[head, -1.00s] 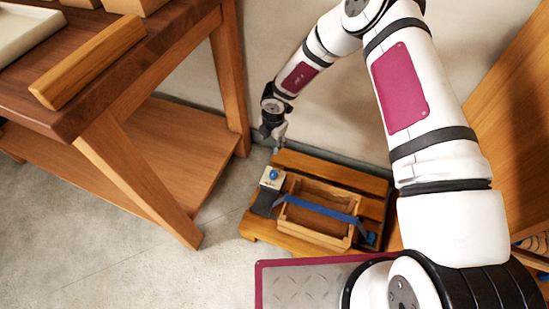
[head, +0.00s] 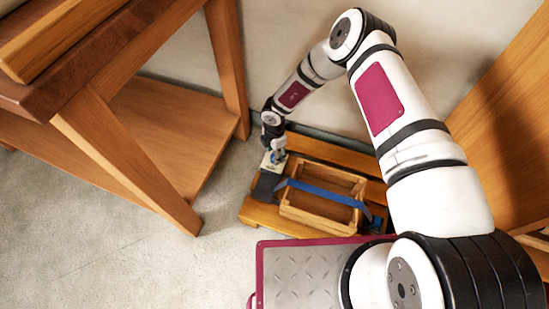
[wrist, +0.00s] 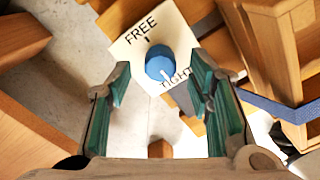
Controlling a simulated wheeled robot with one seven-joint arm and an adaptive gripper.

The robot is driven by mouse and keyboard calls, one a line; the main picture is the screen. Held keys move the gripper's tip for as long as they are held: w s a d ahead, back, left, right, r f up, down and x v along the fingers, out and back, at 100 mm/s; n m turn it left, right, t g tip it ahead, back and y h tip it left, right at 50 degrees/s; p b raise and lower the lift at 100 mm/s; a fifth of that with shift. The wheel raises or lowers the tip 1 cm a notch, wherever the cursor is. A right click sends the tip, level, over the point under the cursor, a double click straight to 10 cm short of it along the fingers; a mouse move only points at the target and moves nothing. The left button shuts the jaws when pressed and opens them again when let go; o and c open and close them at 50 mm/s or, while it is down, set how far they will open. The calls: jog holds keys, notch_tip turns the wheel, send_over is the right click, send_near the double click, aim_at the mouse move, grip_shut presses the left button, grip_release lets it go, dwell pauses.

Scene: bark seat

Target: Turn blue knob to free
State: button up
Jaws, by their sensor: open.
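The blue knob (wrist: 160,65) sits on a white plate (wrist: 185,38) marked FREE and TIGHT. Its white pointer mark faces the word TIGHT. My gripper (wrist: 159,78) is open, with one green-padded finger on each side of the knob in the wrist view. I see gaps between both fingers and the knob, and cannot tell how deep the fingers reach. In the head view, my gripper (head: 276,151) is over the plate (head: 273,163) and mostly hides the knob.
A wooden crate (head: 318,218) under a blue strap (head: 318,193) sits right of the plate on a low wooden stand (head: 262,216). A wooden table (head: 110,137) stands to the left, a wall behind. Bare floor (head: 130,250) lies at the front left.

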jog(key=shift+f+b, duration=0.35)
jog(key=shift+f, duration=0.75)
grip_shut()
